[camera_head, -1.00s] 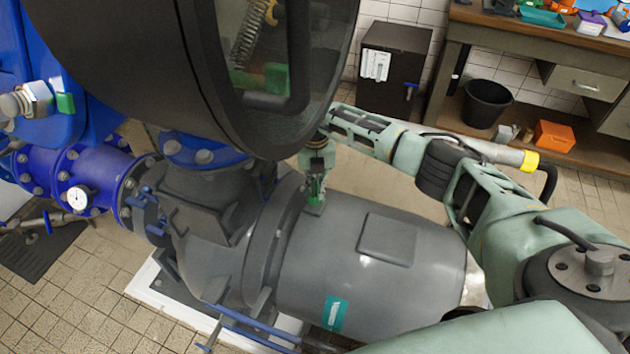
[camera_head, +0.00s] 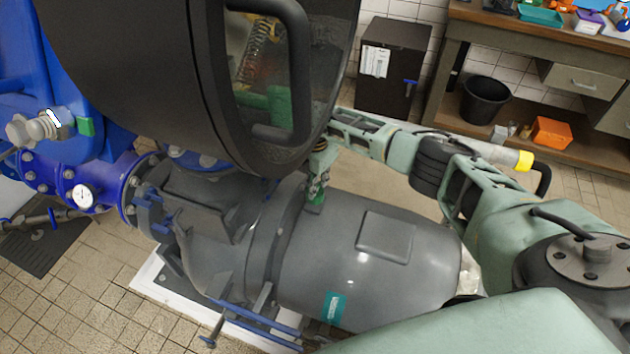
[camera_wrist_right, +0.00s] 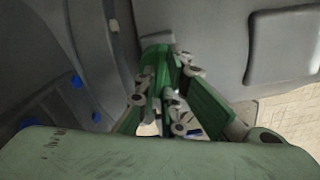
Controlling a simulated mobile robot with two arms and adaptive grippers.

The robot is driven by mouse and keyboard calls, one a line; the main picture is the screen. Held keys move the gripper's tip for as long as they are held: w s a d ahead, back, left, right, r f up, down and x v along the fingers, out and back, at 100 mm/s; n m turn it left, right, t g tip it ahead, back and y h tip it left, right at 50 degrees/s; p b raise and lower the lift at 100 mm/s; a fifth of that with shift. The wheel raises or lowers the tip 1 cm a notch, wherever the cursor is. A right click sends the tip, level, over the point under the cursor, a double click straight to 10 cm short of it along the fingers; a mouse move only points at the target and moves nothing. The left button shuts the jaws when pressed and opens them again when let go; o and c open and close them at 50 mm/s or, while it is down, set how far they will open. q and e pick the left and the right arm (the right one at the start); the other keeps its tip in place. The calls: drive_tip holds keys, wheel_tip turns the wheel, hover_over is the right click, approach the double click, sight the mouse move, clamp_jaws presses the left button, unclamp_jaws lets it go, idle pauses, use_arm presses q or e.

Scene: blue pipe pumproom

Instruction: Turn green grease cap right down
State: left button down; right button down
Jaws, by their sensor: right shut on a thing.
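The green grease cap (camera_wrist_right: 156,54) sits on the dark grey pump body (camera_head: 340,260), near its flange. My right gripper (camera_head: 316,192) reaches down to the cap from above, and its fingers are shut on it. In the right wrist view my right gripper (camera_wrist_right: 165,80) has its linked fingers around the cap, which is partly hidden between them. In the head view the fingers cover most of the cap, so its turn cannot be read. My left gripper is not in view.
A large dark round housing (camera_head: 150,70) with a handle (camera_head: 299,80) hangs close to my right gripper. A workbench (camera_head: 540,45), a black bin (camera_head: 484,100) and a dark cabinet (camera_head: 395,60) stand behind.

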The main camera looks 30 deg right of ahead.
drive_tip(key=shift+m, duration=0.3)
drive_tip(key=c, duration=1.9)
unclamp_jaws()
drive_tip(key=shift+o, duration=0.2)
wheel_tip(320, 180, up, 12)
